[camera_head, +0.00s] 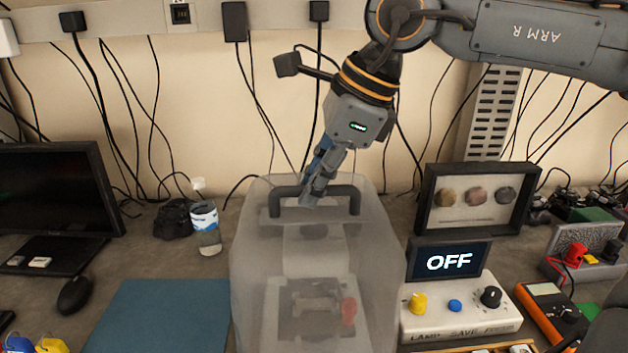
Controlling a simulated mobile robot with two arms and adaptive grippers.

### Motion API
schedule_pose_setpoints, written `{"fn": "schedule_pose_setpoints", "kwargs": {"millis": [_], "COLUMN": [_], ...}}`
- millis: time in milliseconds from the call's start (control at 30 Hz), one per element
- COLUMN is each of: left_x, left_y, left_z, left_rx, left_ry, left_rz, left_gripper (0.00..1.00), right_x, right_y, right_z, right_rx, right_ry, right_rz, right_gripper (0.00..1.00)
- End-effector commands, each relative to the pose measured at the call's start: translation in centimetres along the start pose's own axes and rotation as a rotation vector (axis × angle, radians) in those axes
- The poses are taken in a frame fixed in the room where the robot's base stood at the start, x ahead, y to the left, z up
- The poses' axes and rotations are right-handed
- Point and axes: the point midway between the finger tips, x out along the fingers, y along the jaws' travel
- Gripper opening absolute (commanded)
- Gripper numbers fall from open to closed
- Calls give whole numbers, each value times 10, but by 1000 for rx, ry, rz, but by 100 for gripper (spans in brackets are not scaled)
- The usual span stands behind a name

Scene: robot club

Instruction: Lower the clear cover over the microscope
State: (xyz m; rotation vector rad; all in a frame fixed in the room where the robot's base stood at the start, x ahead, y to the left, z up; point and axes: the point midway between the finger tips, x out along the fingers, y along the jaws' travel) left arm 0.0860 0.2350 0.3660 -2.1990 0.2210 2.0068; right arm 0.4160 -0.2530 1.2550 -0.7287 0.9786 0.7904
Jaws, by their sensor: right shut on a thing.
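The clear cover (252,265) is a translucent, boxy hood with a dark handle (355,200) on top. It stands upright around the microscope (313,258), which shows blurred through the cover's front. A reddish knob (348,312) shows faintly at its right side. My right gripper (310,200) comes down from above and is shut on the left part of the handle. I cannot tell whether the cover's bottom edge touches the table, as it runs out of the picture. My left gripper is not in view.
Right of the cover stand a control box (460,325) with knobs, a screen reading OFF (449,262) and a framed sample display (430,200). Left are a bottle (206,230), a blue mat (160,318), a mouse (74,294) and a monitor (60,190). Cables hang behind.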

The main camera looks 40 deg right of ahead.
Motion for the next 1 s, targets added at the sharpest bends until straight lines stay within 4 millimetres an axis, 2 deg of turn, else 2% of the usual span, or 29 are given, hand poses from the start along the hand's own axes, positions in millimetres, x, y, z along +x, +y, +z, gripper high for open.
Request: {"fn": "schedule_pose_setpoints", "kwargs": {"millis": [100,133,267,533,667,767,1000], "left_x": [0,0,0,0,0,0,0], "left_y": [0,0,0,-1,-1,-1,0], "left_z": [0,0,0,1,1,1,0], "left_rx": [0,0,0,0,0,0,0], "left_ry": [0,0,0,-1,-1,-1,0], "left_rz": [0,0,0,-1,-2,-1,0], "left_gripper": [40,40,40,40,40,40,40], "right_x": [0,0,1,1,-7,-23,-75], "right_y": [1,1,1,1,0,0,0], "right_z": [0,0,-1,-1,-1,0,0], "right_rx": [1,1,1,1,2,2,2], "right_ry": [2,2,3,5,3,1,1], "right_rz": [4,4,4,6,3,1,0], "right_gripper": [0,16,40,40,40,40,40]}}
